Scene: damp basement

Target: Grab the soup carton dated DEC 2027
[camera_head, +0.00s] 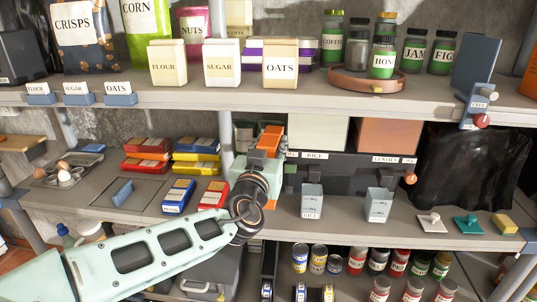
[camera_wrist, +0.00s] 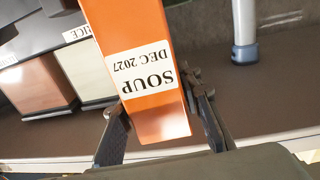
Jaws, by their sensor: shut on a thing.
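The soup carton (camera_wrist: 142,75) is orange, with a white label that reads SOUP DEC 2027 upside down in the wrist view. My gripper (camera_wrist: 158,110) is shut on it, one finger on each side of the carton. In the head view the orange carton (camera_head: 269,139) shows at the end of my arm, above the middle shelf. My gripper (camera_head: 262,158) is partly hidden there by my own wrist.
Rice and lentil bins (camera_head: 318,134) stand behind the carton. Red, yellow and blue boxes (camera_head: 178,194) lie on the shelf to the left. Two small cups (camera_head: 312,202) stand to the right. The upper shelf (camera_head: 190,92) holds bags and jars.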

